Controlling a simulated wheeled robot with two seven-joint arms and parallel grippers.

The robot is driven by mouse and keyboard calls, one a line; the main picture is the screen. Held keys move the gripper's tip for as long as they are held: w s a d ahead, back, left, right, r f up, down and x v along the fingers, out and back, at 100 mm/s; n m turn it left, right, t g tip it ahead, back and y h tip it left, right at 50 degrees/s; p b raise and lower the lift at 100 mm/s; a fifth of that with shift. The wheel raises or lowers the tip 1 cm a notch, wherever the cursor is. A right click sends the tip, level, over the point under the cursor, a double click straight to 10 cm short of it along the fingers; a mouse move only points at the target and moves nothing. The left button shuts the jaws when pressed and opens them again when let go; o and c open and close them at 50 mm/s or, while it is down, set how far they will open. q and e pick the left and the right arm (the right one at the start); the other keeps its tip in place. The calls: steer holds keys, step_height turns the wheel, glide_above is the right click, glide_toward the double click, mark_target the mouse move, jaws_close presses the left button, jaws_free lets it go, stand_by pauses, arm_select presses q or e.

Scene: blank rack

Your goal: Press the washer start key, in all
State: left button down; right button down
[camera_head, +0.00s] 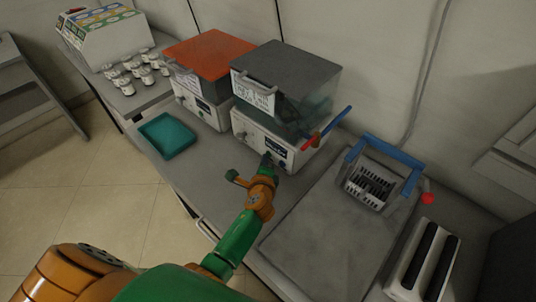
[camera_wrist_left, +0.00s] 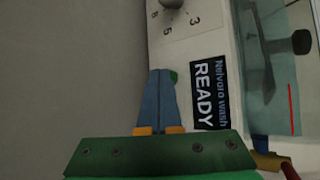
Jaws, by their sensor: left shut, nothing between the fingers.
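The washer (camera_head: 262,134) is a white-fronted box with a dark, partly clear lid, at the middle of the head view. Its front panel (camera_wrist_left: 185,45) fills the middle of the left wrist view, with a black display (camera_wrist_left: 210,92) reading "Nelvara wash READY" and a grey knob (camera_wrist_left: 172,3) with numbers. A small green key (camera_wrist_left: 174,76) shows beside my fingertips, partly hidden by them. My left gripper (camera_head: 267,158) is shut and empty, its tips at the panel by the key; it also shows in the left wrist view (camera_wrist_left: 162,72). I cannot tell whether they touch. My right gripper is out of view.
An orange-lidded machine (camera_head: 209,56) stands left of the washer. A teal tray (camera_head: 167,136) lies at the bench's front edge. A red and blue bar (camera_head: 326,130) sticks out by the washer's right side. A blue-handled rack (camera_head: 372,184) stands further right.

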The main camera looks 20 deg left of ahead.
arm_select(q)
steer(key=shift+w+d, duration=0.1)
steer(key=shift+w, duration=0.1)
steer(key=shift+s, duration=0.15)
stand_by(0.5)
steer(key=shift+s+a+p, duration=0.2)
steer(key=shift+s+p, duration=0.15)
steer(key=shift+s, duration=0.25)
steer(key=shift+s+a+p, duration=0.3)
steer(key=shift+s, duration=0.5)
steer(key=shift+s+a+p, duration=0.3)
steer(key=shift+s, duration=0.45)
steer(key=shift+s+a+p, duration=0.3)
steer(key=shift+s, duration=0.5)
